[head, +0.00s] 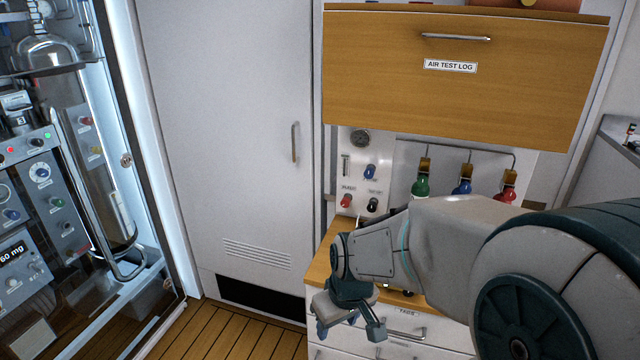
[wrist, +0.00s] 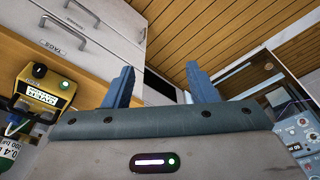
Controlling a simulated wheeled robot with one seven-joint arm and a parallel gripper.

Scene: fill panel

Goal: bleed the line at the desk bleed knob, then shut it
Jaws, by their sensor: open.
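On the wall panel behind the desk, the head view shows a blue knob (head: 370,171), a red knob (head: 346,201) and a black knob (head: 372,205). Their labels are too small to read surely, so I cannot tell which is the bleed knob. The wrist view shows a yellow box (wrist: 45,92) at left with a black knob (wrist: 39,71) and a lit green lamp (wrist: 65,85). My gripper (head: 350,329) is low in front of the desk drawers, below the panel. In the wrist view my gripper (wrist: 161,84) is open, with nothing between its fingers.
Green (head: 421,187), blue (head: 462,187) and red (head: 508,192) fittings hang from a pipe, partly behind my arm. A wooden AIR TEST LOG flap (head: 465,90) overhangs the panel. A glass-fronted cabinet (head: 125,160) stands left. The plank floor (head: 230,327) is clear.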

